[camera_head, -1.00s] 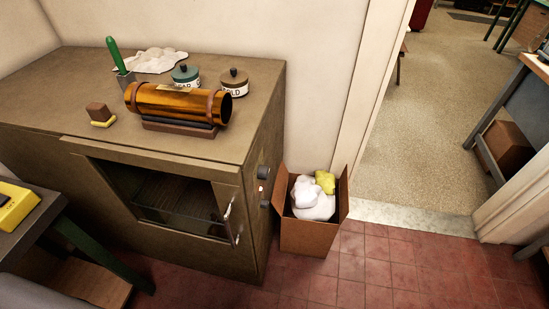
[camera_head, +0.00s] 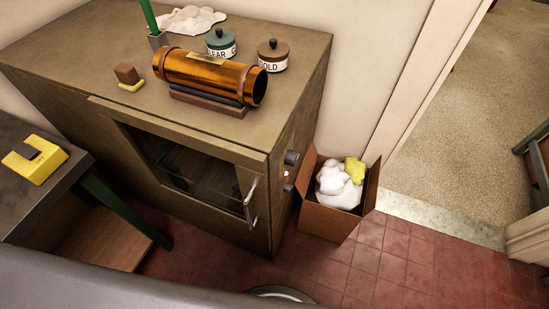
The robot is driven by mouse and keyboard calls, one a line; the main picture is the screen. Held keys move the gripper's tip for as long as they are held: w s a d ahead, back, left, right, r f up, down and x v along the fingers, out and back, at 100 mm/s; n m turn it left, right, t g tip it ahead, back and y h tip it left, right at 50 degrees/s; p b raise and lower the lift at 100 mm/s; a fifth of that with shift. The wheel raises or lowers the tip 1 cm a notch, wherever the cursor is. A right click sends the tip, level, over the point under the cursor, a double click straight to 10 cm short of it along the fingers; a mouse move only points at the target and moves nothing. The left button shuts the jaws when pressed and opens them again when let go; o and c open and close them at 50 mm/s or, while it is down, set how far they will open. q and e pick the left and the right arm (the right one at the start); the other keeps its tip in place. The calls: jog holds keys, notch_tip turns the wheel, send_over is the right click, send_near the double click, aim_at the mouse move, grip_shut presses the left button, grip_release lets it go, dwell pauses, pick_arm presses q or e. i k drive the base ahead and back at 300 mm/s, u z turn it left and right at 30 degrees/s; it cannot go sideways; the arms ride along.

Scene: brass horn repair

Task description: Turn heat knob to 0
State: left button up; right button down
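The oven-like cabinet (camera_head: 185,120) stands ahead with a glass door and a metal handle (camera_head: 250,203) on its front. On its right side are two dark round knobs, an upper knob (camera_head: 291,158) and a lower knob (camera_head: 288,187). A small orange-red light (camera_head: 286,174) glows between them. The markings and settings of the knobs are too small to read, and I cannot tell which is the heat knob. Neither of my grippers is in view.
A cardboard box (camera_head: 326,222) with white and yellow cloths stands close to the cabinet's knob side. A copper-coloured tube (camera_head: 205,72) on a stand and two jars sit on top. A table with a yellow device (camera_head: 35,160) is at left. Red tile floor lies clear at right.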

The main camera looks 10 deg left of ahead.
aim_at(291, 158)
jog(key=u, duration=2.65)
jog(key=k, duration=1.65)
jog(key=z, duration=2.55)
